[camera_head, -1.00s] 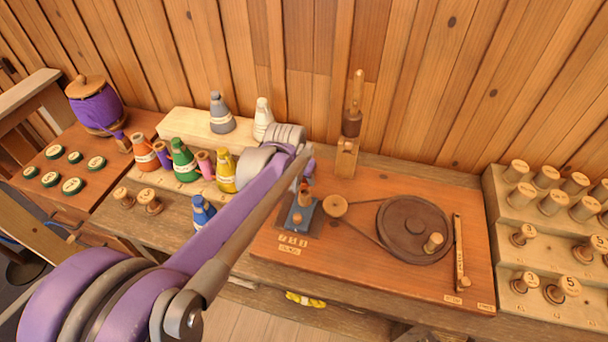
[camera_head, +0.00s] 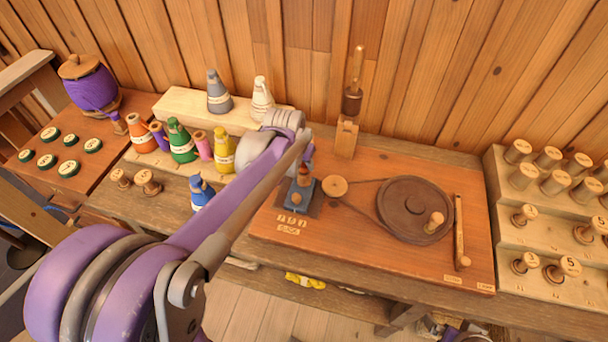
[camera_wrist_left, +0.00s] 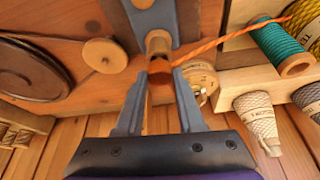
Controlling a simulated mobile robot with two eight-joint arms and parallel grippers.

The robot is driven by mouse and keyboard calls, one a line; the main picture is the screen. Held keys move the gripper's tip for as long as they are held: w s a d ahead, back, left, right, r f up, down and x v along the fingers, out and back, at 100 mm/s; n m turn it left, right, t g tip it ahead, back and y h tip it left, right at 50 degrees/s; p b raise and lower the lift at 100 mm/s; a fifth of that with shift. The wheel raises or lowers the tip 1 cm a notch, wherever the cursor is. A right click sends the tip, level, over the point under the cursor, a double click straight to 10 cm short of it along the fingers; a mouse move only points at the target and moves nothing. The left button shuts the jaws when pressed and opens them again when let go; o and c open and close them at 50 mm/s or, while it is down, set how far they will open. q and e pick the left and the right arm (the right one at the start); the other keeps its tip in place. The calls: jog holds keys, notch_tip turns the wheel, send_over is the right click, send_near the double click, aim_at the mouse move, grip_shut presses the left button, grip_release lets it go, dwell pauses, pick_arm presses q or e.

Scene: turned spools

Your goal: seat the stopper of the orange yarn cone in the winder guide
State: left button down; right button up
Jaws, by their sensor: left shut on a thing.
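The orange yarn cone (camera_head: 141,134) stands on the pale rack at the left. The blue-grey winder guide (camera_head: 297,197) sits on the left part of the reddish-brown winder board; its plate shows at the top of the left wrist view (camera_wrist_left: 148,14). My left gripper (camera_wrist_left: 160,82) is shut on the brown-orange stopper (camera_wrist_left: 160,68), right at the guide. A wooden cylinder (camera_wrist_left: 158,42) shows just beyond it, and orange yarn runs off to the right. The stopper (camera_head: 304,174) is partly visible in the head view; whether it is fully seated cannot be told. My right gripper is not in view.
A dark wheel (camera_head: 412,208) and small pulley (camera_head: 335,187) lie right of the guide, with an upright wooden post (camera_head: 349,120) behind. Green, yellow and blue (camera_head: 201,192) cones stand left, close to my arm. A stepped rack of pegs (camera_head: 540,215) stands far right.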

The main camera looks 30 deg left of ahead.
pick_arm(q)
jog(key=shift+f+b, duration=0.35)
jog(key=shift+f, duration=0.25)
jog(key=shift+c, duration=0.2)
grip_release()
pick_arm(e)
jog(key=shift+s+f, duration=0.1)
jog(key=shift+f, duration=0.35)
pick_arm(q)
jog(key=shift+r, duration=0.1)
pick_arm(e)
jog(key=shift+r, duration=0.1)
pick_arm(q)
notch_tip(320, 180, up, 9)
jog(key=p, duration=0.5)
jog(key=shift+p, duration=0.4)
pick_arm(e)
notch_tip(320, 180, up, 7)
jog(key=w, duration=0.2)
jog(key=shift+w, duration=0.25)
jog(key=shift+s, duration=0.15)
